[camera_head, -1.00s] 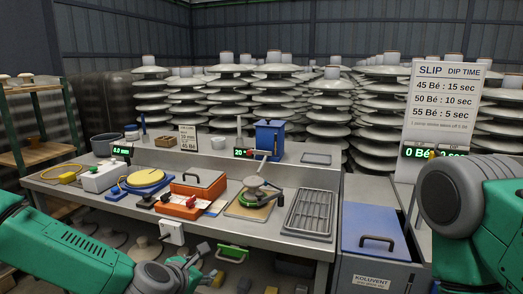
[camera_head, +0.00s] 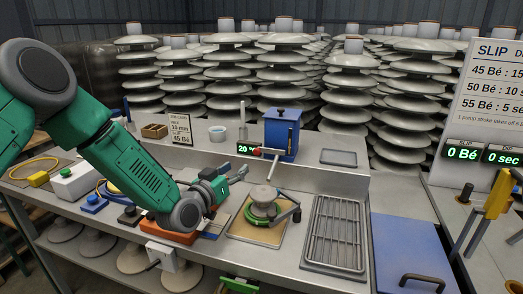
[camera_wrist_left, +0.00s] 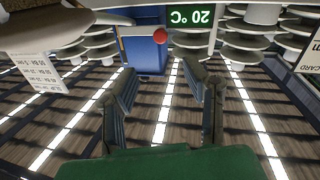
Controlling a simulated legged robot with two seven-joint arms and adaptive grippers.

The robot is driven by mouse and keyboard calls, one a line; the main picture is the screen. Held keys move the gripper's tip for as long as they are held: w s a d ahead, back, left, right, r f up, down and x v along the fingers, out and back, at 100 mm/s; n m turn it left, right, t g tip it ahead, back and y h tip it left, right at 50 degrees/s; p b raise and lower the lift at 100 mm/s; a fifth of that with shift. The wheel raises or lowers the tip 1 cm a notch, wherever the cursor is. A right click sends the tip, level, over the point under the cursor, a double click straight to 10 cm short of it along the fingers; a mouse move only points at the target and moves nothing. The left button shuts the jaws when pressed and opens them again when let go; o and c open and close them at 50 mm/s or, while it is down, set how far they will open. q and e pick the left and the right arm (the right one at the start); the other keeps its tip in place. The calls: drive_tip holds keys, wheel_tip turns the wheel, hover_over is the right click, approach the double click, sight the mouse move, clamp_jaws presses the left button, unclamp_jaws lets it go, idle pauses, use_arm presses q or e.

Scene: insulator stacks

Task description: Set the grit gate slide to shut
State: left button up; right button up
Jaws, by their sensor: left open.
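The grit hopper is a blue box (camera_head: 282,134) with a dark lid knob, at the back of the bench. A red knob (camera_head: 257,152) sits low at its front left; I take it for the gate slide's handle, but cannot tell the slide's position. My left gripper (camera_head: 235,178) is open and empty, to the left of and nearer than the red knob, apart from it. In the left wrist view, which is upside down, the blue box (camera_wrist_left: 148,52) and the red knob (camera_wrist_left: 160,36) show beyond the open fingers (camera_wrist_left: 163,88). My right gripper is out of view.
A green round device (camera_head: 262,208) with a crank stands below the hopper, with a pale chute above it. A grey rack tray (camera_head: 335,235) lies to its right. A green display (camera_head: 247,148) reading 20 °C stands beside the red knob. My left forearm covers the bench's left middle.

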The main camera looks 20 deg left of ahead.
sight(256, 153)
use_arm(q)
drive_tip(key=x, duration=0.6)
drive_tip(key=b+x, duration=0.1)
drive_tip(key=x, duration=0.5)
drive_tip(key=shift+w+a+f, duration=0.15)
drive_tip(key=shift+a+f, duration=0.05)
drive_tip(key=shift+f, duration=0.05)
drive_tip(key=shift+w+d, duration=0.1)
drive_tip(key=shift+d, duration=0.15)
drive_tip(key=shift+a, duration=0.1)
clamp_jaws()
